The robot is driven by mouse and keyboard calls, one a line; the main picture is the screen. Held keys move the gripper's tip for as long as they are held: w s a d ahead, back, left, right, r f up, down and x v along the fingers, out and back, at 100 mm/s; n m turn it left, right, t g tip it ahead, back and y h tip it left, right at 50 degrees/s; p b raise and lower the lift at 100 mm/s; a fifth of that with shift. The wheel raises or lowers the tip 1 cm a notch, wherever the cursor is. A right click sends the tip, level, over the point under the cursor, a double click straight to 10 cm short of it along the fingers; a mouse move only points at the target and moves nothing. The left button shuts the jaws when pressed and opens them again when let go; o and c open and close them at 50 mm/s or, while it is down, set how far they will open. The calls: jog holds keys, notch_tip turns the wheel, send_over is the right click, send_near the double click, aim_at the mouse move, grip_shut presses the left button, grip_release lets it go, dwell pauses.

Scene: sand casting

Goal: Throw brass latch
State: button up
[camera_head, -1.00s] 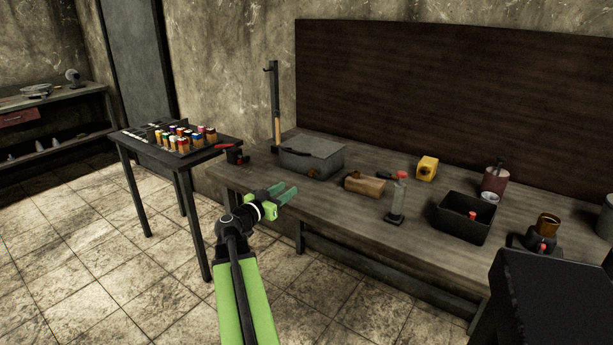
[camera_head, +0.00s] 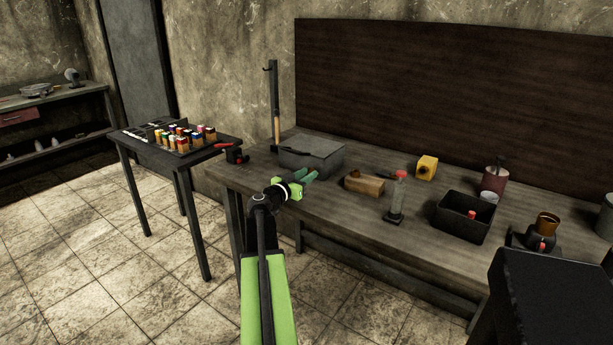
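A grey lidded metal box (camera_head: 322,158) sits at the left end of the workbench, a dark handle-like piece along its left top edge. The brass latch is not visible now; a small brownish piece on the box's front showed there earlier, and my fingers now cover that spot. My gripper (camera_head: 309,174) with its teal fingers is at the box's front face, pointing right and away from me. The fingers look apart with a gap between them, and I see nothing held. Whether they touch the latch or box cannot be told.
A wooden block (camera_head: 364,183) and a red-topped bottle (camera_head: 397,197) stand right of the box. Further right are a yellow block (camera_head: 427,168) and a black bin (camera_head: 463,217). A side table (camera_head: 222,146) stands left.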

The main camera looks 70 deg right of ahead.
grip_shut()
jog(key=shift+f+h+b, duration=0.3)
jog(key=shift+f+b, duration=0.35)
jog(key=shift+b, duration=0.55)
jog(key=shift+a+h+b, duration=0.1)
jog(key=shift+h+b, duration=0.2)
jog(key=shift+b, duration=0.5)
jog(key=shift+r, duration=0.2)
